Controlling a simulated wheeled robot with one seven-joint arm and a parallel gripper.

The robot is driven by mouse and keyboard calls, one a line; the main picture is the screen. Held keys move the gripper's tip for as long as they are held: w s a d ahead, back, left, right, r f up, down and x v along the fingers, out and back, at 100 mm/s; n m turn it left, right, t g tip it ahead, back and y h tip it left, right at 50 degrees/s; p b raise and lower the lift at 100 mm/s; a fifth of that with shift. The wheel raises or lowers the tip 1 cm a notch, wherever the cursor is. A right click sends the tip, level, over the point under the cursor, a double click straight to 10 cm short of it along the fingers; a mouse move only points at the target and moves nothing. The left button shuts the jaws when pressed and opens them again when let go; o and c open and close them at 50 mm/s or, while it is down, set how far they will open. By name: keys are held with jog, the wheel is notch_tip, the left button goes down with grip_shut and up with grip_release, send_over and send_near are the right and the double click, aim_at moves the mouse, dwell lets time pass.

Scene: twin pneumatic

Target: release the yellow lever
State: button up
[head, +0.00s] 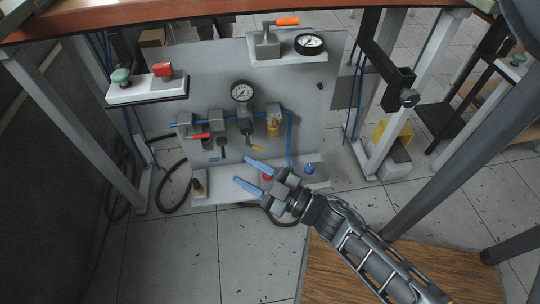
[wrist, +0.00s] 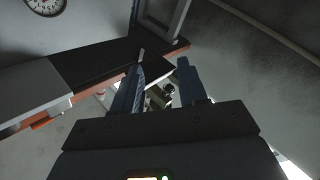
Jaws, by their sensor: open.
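The pneumatic panel (head: 215,75) stands upright ahead in the head view. A small yellow lever (head: 257,148) shows on its lower middle, below the round gauge (head: 242,92) and the blue air line (head: 185,124). My gripper (head: 242,170) is in front of the panel, just below the yellow lever in the picture. Its two blue fingers are apart, with nothing seen between them. Contact with the lever cannot be made out. In the wrist view my gripper (wrist: 162,57) also shows open. The yellow lever cannot be made out there.
A red lever (head: 200,136) sits left on the same line. A yellow-bowled unit (head: 272,127) is to the right. A shelf at the top holds an orange-handled valve (head: 287,21) and a gauge (head: 310,43). A left shelf (head: 148,91) carries red and green buttons. A wooden board (head: 350,262) lies below my arm.

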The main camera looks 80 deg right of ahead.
jog(key=d+f+n+b, duration=0.1)
jog(key=d+f+b, duration=0.4)
jog(key=d+f, duration=0.65)
jog(key=g+h+b, duration=0.1)
jog(key=g+b, duration=0.1)
jog(key=b, duration=0.2)
send_near(260, 150)
jog(key=x, duration=0.3)
jog(key=shift+b+x, duration=0.75)
jog(key=shift+x, duration=3.2)
jog(key=shift+d, duration=0.1)
grip_shut()
